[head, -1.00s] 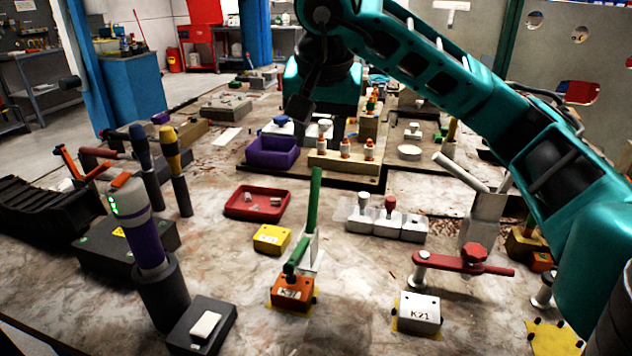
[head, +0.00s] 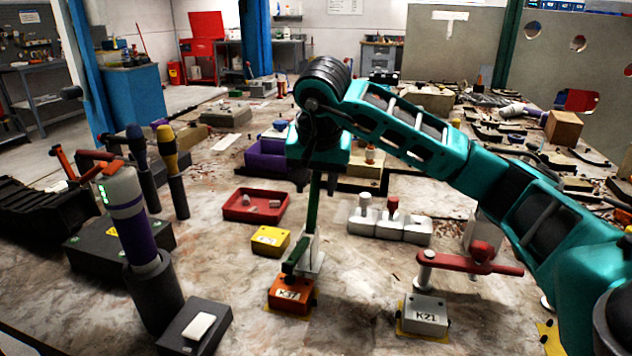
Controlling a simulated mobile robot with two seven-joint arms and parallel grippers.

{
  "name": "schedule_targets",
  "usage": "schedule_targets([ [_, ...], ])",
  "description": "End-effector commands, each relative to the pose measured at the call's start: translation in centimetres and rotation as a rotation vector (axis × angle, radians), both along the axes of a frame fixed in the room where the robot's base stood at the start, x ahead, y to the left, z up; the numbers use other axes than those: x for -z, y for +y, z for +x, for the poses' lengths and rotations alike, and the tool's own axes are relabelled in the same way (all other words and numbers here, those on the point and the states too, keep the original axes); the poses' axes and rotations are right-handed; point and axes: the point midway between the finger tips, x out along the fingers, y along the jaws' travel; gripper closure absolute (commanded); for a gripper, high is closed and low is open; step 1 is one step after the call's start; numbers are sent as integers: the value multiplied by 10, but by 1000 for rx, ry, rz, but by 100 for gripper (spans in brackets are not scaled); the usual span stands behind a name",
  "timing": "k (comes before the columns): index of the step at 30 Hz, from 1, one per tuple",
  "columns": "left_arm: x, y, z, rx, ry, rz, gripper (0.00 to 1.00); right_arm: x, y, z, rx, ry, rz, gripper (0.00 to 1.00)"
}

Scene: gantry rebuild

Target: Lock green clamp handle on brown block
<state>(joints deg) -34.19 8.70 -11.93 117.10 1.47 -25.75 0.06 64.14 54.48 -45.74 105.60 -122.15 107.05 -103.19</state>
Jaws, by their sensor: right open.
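The green clamp handle (head: 312,208) stands upright on its pale metal clamp mount (head: 313,262). The clamp's short green arm (head: 296,258) reaches over the orange-brown labelled block (head: 291,296), its end at the block's top. My right gripper (head: 322,180) is open, pointing down at the top of the handle. The hand hides the handle's upper end, so I cannot tell whether the fingers are around it or only beside it. My left gripper is not in view.
A red clamp (head: 470,262) lies over a grey K21 block (head: 425,314) at right. A yellow block (head: 270,240) and red tray (head: 255,205) sit left of the green handle. White blocks (head: 390,226) stand to its right. A purple-banded cylinder (head: 130,220) stands at left.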

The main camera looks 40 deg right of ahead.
Motion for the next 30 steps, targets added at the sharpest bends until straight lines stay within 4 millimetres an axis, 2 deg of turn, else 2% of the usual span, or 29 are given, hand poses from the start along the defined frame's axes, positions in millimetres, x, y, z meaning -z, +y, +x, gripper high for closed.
schedule_targets([
  [5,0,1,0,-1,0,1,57,0,0,0,0,0,0,56],
  [19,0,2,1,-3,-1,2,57,0,0,0,0,0,0,100],
  [30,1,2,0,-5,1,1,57,0,0,0,1,0,0,100],
])
